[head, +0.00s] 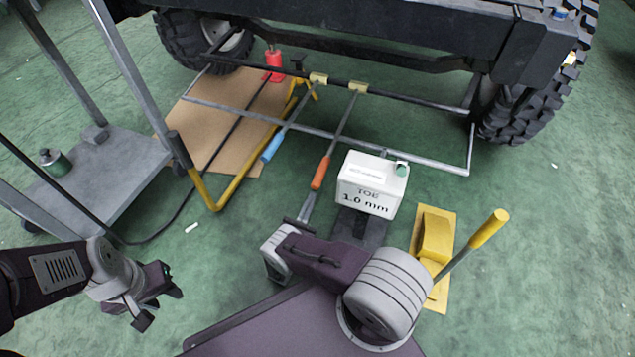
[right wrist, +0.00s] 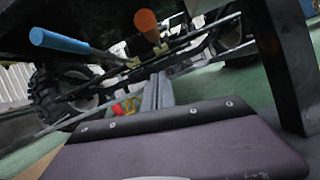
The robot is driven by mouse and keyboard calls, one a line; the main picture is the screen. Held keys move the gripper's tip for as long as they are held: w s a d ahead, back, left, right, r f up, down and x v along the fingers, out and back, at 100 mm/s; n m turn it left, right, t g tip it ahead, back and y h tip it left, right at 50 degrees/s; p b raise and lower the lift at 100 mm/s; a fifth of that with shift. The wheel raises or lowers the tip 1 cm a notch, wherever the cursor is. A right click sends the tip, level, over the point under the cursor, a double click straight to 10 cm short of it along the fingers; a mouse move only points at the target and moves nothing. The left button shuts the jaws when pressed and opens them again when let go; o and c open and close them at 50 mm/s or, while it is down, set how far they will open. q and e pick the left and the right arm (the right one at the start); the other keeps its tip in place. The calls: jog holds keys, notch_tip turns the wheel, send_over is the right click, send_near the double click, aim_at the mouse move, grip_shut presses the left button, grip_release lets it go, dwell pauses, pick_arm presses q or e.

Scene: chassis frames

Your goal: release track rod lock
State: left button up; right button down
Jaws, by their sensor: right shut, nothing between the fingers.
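The track rod (head: 385,95) runs under the chassis, with two yellow fittings on it. A blue-handled tool (head: 272,146) reaches to the left fitting (head: 319,78) and an orange-handled tool (head: 321,172) to the right one (head: 358,88). My right gripper (head: 305,212) is shut and empty just below the orange handle's lower end, seemingly apart from it. In the right wrist view its fingers (right wrist: 157,92) point at the rod area, with the orange handle (right wrist: 147,22) above them and the blue handle (right wrist: 58,41) upper left. My left gripper (head: 161,305) is open and empty, low at left.
A white box reading "TOE 1.0 mm" (head: 370,185) stands right of the orange handle. A yellow pedestal with a lever (head: 434,235) is at right. A grey cart (head: 95,185) and yellow bent bar (head: 225,195) are at left. A red jack (head: 273,66) stands near the left tyre.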

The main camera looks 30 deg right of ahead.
jog(key=w+d+r+b, duration=0.1)
jog(key=d+r, duration=0.2)
jog(key=r, duration=0.2)
jog(key=shift+w+d+r, duration=0.3)
jog(key=shift+w, duration=0.1)
